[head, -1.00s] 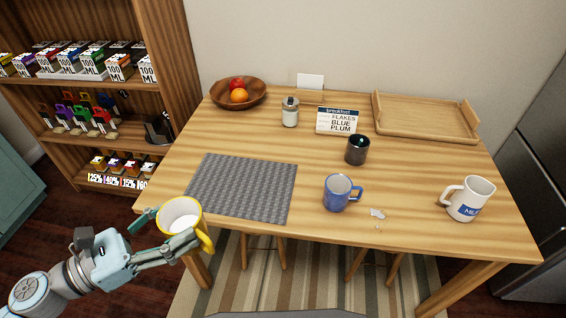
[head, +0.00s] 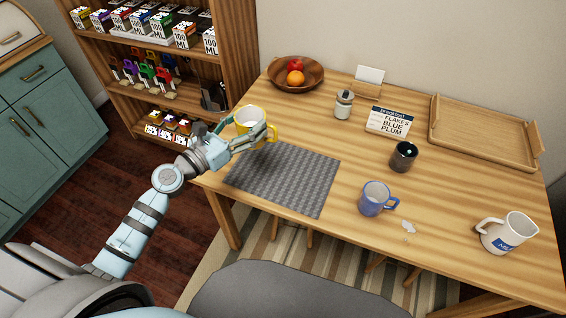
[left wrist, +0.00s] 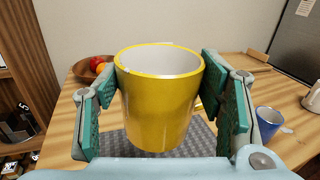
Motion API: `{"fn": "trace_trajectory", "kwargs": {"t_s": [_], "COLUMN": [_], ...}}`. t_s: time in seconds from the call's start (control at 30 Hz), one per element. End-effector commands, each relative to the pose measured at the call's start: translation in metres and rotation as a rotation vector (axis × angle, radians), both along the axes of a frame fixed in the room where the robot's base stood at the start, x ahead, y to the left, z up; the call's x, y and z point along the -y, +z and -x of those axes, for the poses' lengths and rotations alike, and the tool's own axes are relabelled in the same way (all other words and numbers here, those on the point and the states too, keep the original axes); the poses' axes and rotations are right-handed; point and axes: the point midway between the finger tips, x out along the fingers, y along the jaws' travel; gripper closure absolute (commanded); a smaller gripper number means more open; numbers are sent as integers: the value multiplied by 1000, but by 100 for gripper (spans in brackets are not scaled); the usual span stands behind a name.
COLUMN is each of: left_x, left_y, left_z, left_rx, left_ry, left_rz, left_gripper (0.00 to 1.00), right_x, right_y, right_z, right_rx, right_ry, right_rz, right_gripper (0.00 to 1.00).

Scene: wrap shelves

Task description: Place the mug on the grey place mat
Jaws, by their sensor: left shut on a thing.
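A yellow mug (head: 250,122) with a white inside is held upright by my left gripper (head: 251,138), whose fingers are shut on its two sides. In the left wrist view the mug (left wrist: 160,105) sits between the green finger pads. It is above the far left part of the grey place mat (head: 285,180), with a dark shadow on the mat beneath it. The mat lies flat and bare on the wooden table (head: 350,235), at its front left. My right gripper is not in view.
A blue mug (head: 376,199) and torn white scraps (head: 408,228) lie right of the mat. Shelves (head: 165,75) stand behind left.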

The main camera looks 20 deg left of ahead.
Motion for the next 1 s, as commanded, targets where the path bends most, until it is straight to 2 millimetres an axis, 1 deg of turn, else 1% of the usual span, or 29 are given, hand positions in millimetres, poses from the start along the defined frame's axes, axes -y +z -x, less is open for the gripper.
{"fn": "trace_trajectory", "kwargs": {"t_s": [0.03,0.07,0.17,0.27,0.4,0.5,0.53,0.6,0.73,0.9,1.0], "left_x": [-1,-1,-2,-2,-2,-3,-2,-2,-3,-2,-2], "left_y": [6,5,-8,-41,-99,-133,-141,-153,-166,-198,-202], "left_z": [-6,-9,-14,-14,-13,-13,-13,-13,-13,-13,-13], "left_rx": [1,1,0,-1,-2,-2,-2,-1,0,-1,1], "left_ry": [19,28,47,49,48,49,48,47,48,47,47], "left_rz": [5,4,3,3,4,4,3,2,0,2,2], "left_gripper": [80,80,80,80,80,80,80,80,80,80,80], "right_x": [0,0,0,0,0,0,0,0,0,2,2], "right_y": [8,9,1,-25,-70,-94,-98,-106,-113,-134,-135], "right_z": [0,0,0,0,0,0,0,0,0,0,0], "right_rx": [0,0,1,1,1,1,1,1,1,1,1], "right_ry": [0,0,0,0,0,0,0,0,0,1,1], "right_rz": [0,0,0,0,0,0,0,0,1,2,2], "right_gripper": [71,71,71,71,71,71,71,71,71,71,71]}}
